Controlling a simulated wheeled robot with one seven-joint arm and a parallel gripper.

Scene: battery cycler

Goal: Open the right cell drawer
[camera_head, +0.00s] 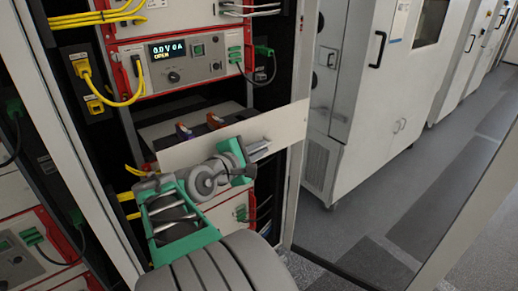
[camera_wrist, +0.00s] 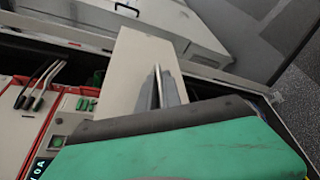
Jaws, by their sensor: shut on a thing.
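The cell drawer's pale front panel (camera_head: 288,118) stands out from the rack, so the drawer is partly open. Its interior shows behind the panel, with a blue-and-orange cell (camera_head: 184,131) and an orange-topped cell (camera_head: 215,121) inside. My gripper (camera_head: 262,150) is at the outer face of this panel, right of its middle. In the wrist view the panel (camera_wrist: 143,50) lies beyond my gripper (camera_wrist: 160,88), whose fingers are close together on a thin light handle. The fingers and arm hide most of the handle.
Above the drawer is a red-framed cycler unit (camera_head: 190,62) with a lit display and yellow and green plugs. A rack post (camera_head: 298,60) stands at the right. White cabinets (camera_head: 365,90) line the back, and grey floor (camera_head: 400,200) lies clear at the right.

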